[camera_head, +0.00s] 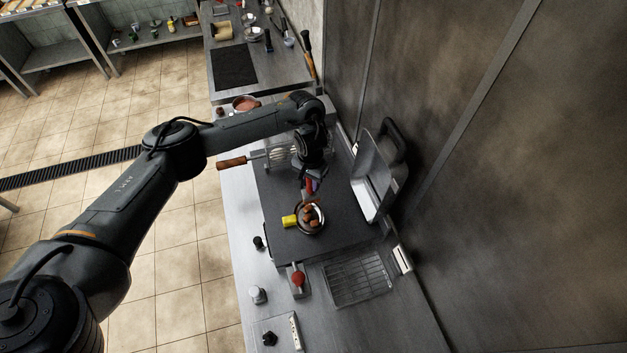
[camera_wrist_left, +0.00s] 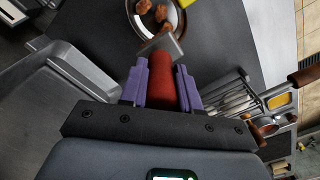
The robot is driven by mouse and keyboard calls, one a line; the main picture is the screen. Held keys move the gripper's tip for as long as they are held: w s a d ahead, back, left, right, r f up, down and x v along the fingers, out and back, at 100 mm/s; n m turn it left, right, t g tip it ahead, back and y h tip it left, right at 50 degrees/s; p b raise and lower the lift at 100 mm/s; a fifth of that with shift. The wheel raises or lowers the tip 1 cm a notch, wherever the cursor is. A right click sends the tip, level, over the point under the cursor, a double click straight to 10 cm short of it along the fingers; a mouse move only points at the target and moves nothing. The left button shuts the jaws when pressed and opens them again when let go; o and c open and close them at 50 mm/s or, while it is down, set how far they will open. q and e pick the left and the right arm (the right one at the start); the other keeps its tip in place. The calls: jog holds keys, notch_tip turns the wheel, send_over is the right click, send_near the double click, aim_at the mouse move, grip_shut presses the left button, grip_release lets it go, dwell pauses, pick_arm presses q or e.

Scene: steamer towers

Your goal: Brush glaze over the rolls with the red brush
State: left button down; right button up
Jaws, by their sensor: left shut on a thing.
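My left gripper (camera_head: 313,182) is shut on the red brush (camera_head: 309,187). In the left wrist view, its purple fingers (camera_wrist_left: 162,82) press on both sides of the red handle (camera_wrist_left: 162,64), and the pale brush head points away from the gripper. Several brown rolls (camera_head: 310,213) lie in a round metal dish on the dark worktop. In the left wrist view, the rolls (camera_wrist_left: 161,13) show at the top, by the brush head. I cannot tell whether the bristles touch a roll. My right gripper is not in view.
A yellow block (camera_head: 289,221) sits beside the dish. An open hinged metal lid (camera_head: 370,184) stands to the right, and a wire rack (camera_head: 357,279) lies in front. A small holder with a red top (camera_head: 298,279) stands near the front. A wood-handled tool (camera_head: 232,163) juts over the left edge.

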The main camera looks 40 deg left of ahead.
aim_at(311, 192)
pick_arm(q)
jog(key=shift+r+p, duration=0.15)
jog(key=shift+p, duration=0.45)
notch_tip(311, 192, down, 5)
jog(key=shift+r+b, duration=0.1)
jog(key=shift+b, duration=0.85)
jog(key=shift+f+p, duration=0.2)
jog(key=shift+p, duration=0.15)
jog(key=shift+f, duration=0.55)
jog(key=shift+d, duration=0.1)
jog(key=shift+s+d+r+p, duration=0.15)
jog(key=shift+s+d+p, duration=0.6)
jog(key=shift+d+p, duration=0.5)
